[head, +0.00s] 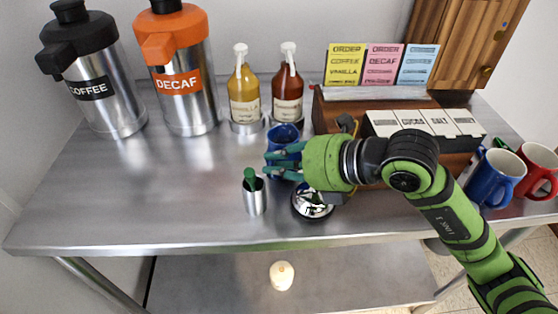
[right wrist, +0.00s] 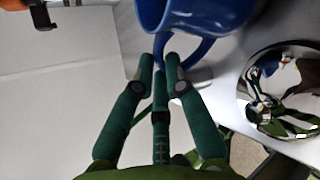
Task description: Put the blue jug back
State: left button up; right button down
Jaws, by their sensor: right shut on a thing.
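The blue jug (head: 284,138) is near the middle of the steel counter, in front of the syrup bottles; my fingers hide part of it in the head view. Its blue body (right wrist: 200,14) and handle (right wrist: 200,50) fill the top of the right wrist view. My right gripper (head: 279,165) reaches in from the right and is shut on the jug's handle; its green fingers (right wrist: 165,70) lie at the handle. I cannot tell whether the jug touches the counter. My left gripper is in neither view.
A steel cup (head: 255,198) with a green handle and a shiny bell (head: 312,203) stand close in front. Syrup bottles (head: 244,95) stand behind, a wooden caddy (head: 325,115) to the right, blue (head: 490,180) and red (head: 537,172) mugs at far right. The left front counter is clear.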

jog(key=c, duration=1.3)
grip_release()
jog(key=shift+o, duration=0.2)
jog(key=b+v, duration=0.1)
jog(key=v, duration=0.8)
jog(key=b+v, duration=0.3)
